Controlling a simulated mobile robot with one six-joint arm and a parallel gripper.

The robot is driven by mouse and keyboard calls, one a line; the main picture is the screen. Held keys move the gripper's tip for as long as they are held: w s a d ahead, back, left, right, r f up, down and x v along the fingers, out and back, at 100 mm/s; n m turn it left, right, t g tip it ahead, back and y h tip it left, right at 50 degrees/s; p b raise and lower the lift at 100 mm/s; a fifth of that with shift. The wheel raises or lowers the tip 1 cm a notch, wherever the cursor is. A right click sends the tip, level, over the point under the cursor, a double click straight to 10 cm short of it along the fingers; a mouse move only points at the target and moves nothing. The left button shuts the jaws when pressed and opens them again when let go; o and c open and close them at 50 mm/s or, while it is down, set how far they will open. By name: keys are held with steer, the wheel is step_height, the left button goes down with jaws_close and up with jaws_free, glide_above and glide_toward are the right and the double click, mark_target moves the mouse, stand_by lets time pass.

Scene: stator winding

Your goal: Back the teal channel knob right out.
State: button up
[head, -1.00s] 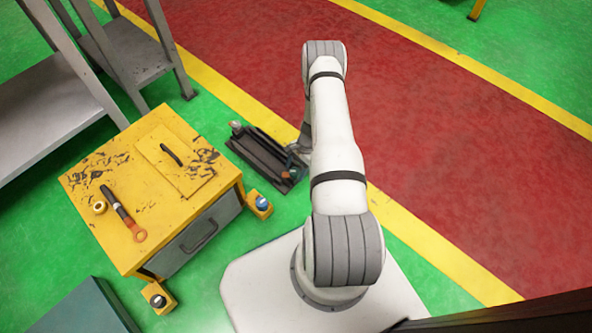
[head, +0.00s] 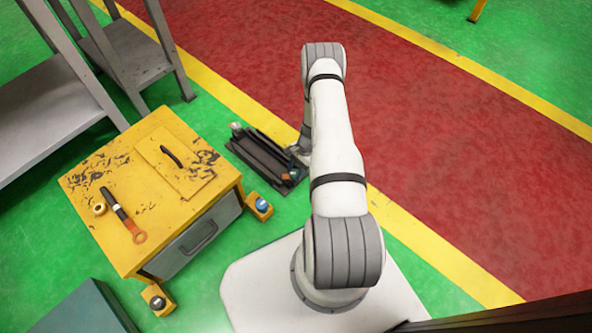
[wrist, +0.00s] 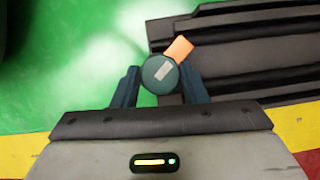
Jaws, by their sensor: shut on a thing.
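The teal knob (wrist: 159,73) shows in the wrist view as a round cap with a pale rectangular mark. It sits at the end of the black channel (wrist: 262,52). My gripper (wrist: 160,80) is shut on the knob, with one dark teal finger on each side of it. An orange block (wrist: 180,48) lies against the knob's upper right. In the head view the black channel (head: 262,152) lies on the green floor right of the yellow cabinet, and its near end and the orange piece (head: 285,176) show.
The yellow cabinet (head: 150,228) stands left of the channel, with an orange-ended tool (head: 124,216) and a small ring (head: 99,209) on top. A yellow block with a blue knob (head: 261,205) sits at its corner. Grey shelving (head: 60,110) stands at the left.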

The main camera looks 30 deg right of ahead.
steer(key=shift+n, duration=0.3)
steer(key=n+g+b, duration=0.1)
steer(key=n, duration=0.2)
steer(key=shift+w+a+f+b, duration=0.1)
steer(key=shift+b, duration=0.3)
steer(key=n+g+h+b, duration=0.1)
steer(key=n, duration=0.2)
steer(key=shift+w+n+h, duration=0.1)
steer(key=shift+n+h, duration=0.2)
steer(key=shift+n, duration=0.1)
steer(key=n+g+h, duration=0.1)
steer(key=n, duration=0.2)
steer(key=shift+a+b, duration=0.15)
steer(key=shift+b, duration=0.15)
steer(key=n, duration=0.2)
steer(key=n+h, duration=0.1)
steer(key=n, duration=0.1)
steer(key=shift+a+h, duration=0.1)
steer(key=shift+h, duration=0.2)
steer(key=n+h, duration=0.1)
steer(key=n, duration=0.2)
steer(key=n+h, duration=0.1)
steer(key=n, duration=0.2)
steer(key=shift+a, duration=0.15)
steer(key=n+t+h, duration=0.1)
steer(key=n, duration=0.2)
steer(key=n+t, duration=0.1)
steer(key=n, duration=0.2)
steer(key=shift+n+h, duration=0.4)
